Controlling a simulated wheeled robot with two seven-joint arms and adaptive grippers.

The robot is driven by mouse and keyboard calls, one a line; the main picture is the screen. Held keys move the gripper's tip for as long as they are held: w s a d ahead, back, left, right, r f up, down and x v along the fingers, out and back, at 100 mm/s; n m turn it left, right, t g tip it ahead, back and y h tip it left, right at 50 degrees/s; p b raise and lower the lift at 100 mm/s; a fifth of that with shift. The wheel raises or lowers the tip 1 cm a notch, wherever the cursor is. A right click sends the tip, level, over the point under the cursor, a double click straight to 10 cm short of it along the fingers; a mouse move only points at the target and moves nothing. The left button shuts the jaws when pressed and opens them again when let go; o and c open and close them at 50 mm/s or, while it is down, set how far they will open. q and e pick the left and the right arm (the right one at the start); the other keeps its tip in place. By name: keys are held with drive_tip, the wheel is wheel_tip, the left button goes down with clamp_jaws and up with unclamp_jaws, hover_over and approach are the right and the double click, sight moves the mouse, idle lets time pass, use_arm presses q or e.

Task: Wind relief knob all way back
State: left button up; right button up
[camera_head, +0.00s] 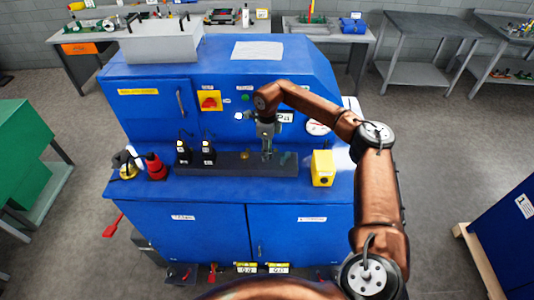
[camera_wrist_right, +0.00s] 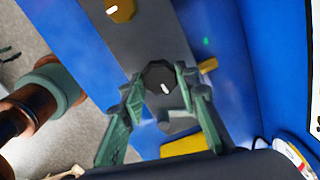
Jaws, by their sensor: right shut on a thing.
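My right gripper (camera_head: 267,152) points down at the dark grey strip (camera_head: 228,168) on the front ledge of the blue machine. In the right wrist view its green fingers (camera_wrist_right: 160,82) are closed on a black round knob (camera_wrist_right: 159,74), one finger on each side. The knob has a short white mark on its top. In the head view my gripper mostly hides this knob. I cannot read a label that names it as the relief knob. My left gripper is not in view.
A yellow knob (camera_wrist_right: 121,9) with a white mark sits on the same strip. Two black devices (camera_head: 195,152), a red-topped object (camera_head: 155,167) and a yellow box (camera_head: 322,168) stand along the ledge. A dial gauge (camera_head: 317,127) is on the panel behind my arm.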

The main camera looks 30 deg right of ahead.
drive_tip(key=n+b, duration=0.1)
drive_tip(key=n, duration=0.4)
drive_tip(key=shift+r, duration=0.1)
idle(0.6)
drive_tip(key=shift+d, duration=0.1)
drive_tip(key=o, duration=1.2)
drive_tip(key=shift+c, duration=0.2)
wheel_tip(320, 180, up, 12)
